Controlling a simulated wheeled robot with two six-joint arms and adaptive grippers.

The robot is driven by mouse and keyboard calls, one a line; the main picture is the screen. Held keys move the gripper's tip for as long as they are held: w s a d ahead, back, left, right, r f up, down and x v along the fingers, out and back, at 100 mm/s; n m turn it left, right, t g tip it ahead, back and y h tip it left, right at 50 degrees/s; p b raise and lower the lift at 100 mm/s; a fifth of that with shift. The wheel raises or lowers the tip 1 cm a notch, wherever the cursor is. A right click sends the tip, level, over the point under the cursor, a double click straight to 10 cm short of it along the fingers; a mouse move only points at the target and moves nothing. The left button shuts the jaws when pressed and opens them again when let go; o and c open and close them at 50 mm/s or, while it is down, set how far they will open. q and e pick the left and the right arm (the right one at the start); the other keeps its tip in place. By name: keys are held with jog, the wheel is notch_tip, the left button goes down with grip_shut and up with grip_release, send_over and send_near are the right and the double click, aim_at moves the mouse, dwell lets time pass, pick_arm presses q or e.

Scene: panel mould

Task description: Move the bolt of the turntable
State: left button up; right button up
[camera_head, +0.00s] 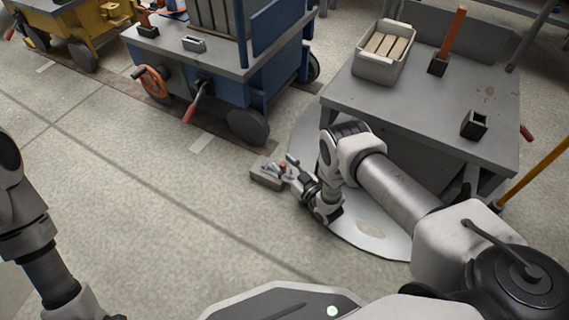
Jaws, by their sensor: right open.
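The turntable (375,242) is a light grey round plate low on the floor, partly under the grey table and partly hidden by my right arm. At its left edge is a small grey block (264,179) with a small red and metal part (282,169) on top, which looks like the bolt. My right gripper (291,171) is open beside this red part, at the block's right end. Whether its fingers touch the part is too small to tell. My left arm comes in at the lower left, and its gripper is out of the picture.
The grey table (425,110) stands above the turntable, with a light bin (382,52) of bars and an orange-handled tool (450,38). A blue cart (268,75) with a red-handled lever (197,102) stands behind at left. The floor at left is clear.

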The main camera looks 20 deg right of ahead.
aim_at(285, 164)
notch_tip(285, 164, up, 10)
dwell(0.4)
dwell(0.4)
